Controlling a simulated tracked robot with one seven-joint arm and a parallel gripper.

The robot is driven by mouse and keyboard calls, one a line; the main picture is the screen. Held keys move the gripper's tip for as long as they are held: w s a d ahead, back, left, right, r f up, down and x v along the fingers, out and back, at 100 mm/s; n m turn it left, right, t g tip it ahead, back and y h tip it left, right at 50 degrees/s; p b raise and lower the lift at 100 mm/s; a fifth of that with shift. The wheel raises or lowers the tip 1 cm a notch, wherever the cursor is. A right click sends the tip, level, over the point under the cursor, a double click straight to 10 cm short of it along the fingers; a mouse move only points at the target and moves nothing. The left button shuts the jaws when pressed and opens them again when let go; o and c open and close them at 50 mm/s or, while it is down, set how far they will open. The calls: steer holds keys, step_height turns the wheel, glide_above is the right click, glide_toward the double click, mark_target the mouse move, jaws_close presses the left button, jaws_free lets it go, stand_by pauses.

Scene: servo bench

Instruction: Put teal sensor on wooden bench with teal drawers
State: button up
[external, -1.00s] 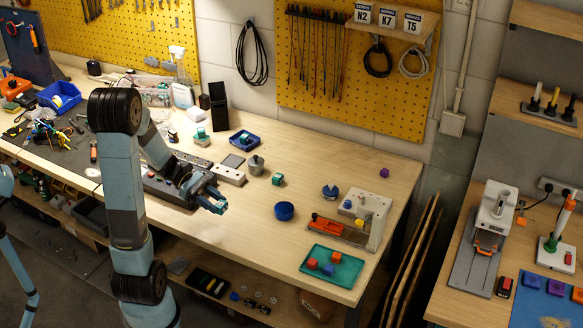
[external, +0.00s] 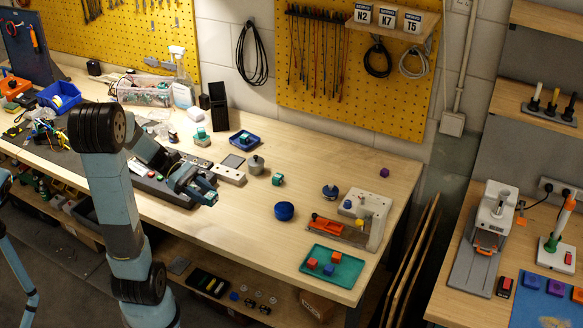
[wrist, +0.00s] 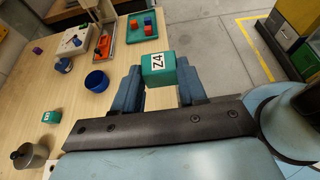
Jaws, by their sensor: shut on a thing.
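The teal sensor (wrist: 156,70) is a small cube with a white label reading Z4. My gripper (wrist: 160,88) is shut on it, with one blue finger on each side in the wrist view. In the external view my gripper (external: 207,194) is above the front part of a wooden bench (external: 240,220), left of a blue round bowl (external: 284,211); the sensor is hard to make out there. I see no teal drawers clearly in either view.
Another teal block (external: 277,180) stands on this bench, near a grey lidded pot (external: 256,165). A teal tray (external: 345,281) with coloured cubes lies at the front right. In the wrist view, the floor (wrist: 235,60) is open to the right, with a yellow line.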

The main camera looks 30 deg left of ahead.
step_height(320, 180, up, 7)
steer(key=w+d, duration=1.1)
steer(key=d, duration=0.3)
steer(key=w+d, duration=0.2)
steer(key=d, duration=0.7)
steer(key=w+d, duration=0.2)
steer(key=d, duration=0.7)
steer(key=s+d, duration=0.5)
steer(key=d, duration=0.6)
steer(key=s+d, duration=0.4)
steer(key=d, duration=0.6)
steer(key=s+d, duration=0.5)
steer(key=d, duration=0.6)
glide_above(436, 296)
step_height(436, 296, down, 21)
steer(key=shift+a+f, duration=0.1)
steer(key=shift+f, duration=0.45)
steer(key=shift+w+f, duration=0.1)
steer(key=shift+f, duration=1.2)
